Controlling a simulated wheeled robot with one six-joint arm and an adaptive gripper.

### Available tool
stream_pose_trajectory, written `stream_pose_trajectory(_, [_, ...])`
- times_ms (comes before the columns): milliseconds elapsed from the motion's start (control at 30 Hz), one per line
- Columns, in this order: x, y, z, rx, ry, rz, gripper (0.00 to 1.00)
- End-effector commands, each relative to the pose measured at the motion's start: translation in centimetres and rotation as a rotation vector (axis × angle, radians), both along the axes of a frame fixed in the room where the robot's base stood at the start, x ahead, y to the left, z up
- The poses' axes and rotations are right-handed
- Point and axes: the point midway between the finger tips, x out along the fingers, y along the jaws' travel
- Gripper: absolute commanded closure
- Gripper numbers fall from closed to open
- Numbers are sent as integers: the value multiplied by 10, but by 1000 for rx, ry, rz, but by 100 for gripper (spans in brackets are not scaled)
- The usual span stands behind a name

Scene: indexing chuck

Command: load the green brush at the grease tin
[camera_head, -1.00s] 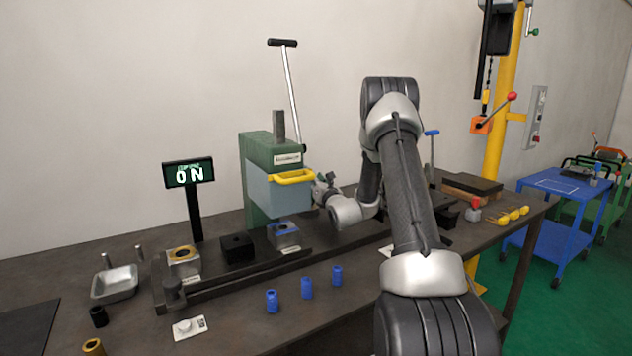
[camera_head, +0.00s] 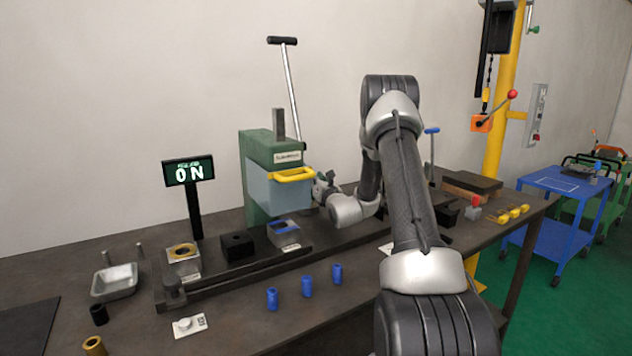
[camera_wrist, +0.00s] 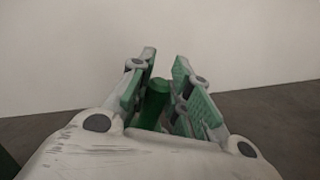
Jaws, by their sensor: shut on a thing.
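The green brush (camera_wrist: 155,100) shows in the wrist view as a dark green handle between my fingers. My gripper (camera_wrist: 165,60) is shut on it, with green pads on either side. In the head view my gripper (camera_head: 325,184) is small, just right of the green press and its yellow handle, above the bench. The brush's bristle end cannot be made out in either view. I cannot pick out the grease tin for certain; my arm hides part of the bench.
A green press (camera_head: 271,150) with a yellow handle (camera_head: 292,174) stands beside my gripper. Before it a dark rail carries several blocks. Blue cylinders (camera_head: 307,286) stand on the front of the bench. A metal tray (camera_head: 114,281) is at left, a lit ON sign (camera_head: 188,173) behind.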

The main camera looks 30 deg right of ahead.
Motion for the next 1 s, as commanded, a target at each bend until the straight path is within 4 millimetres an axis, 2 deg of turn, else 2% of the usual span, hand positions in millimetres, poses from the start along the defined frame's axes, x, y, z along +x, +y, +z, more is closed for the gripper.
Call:
stream_pose_trajectory(633, [0, 0, 60, -2, -4, 0, 100])
stream_pose_trajectory(1000, [0, 0, 67, -1, -2, 0, 100])
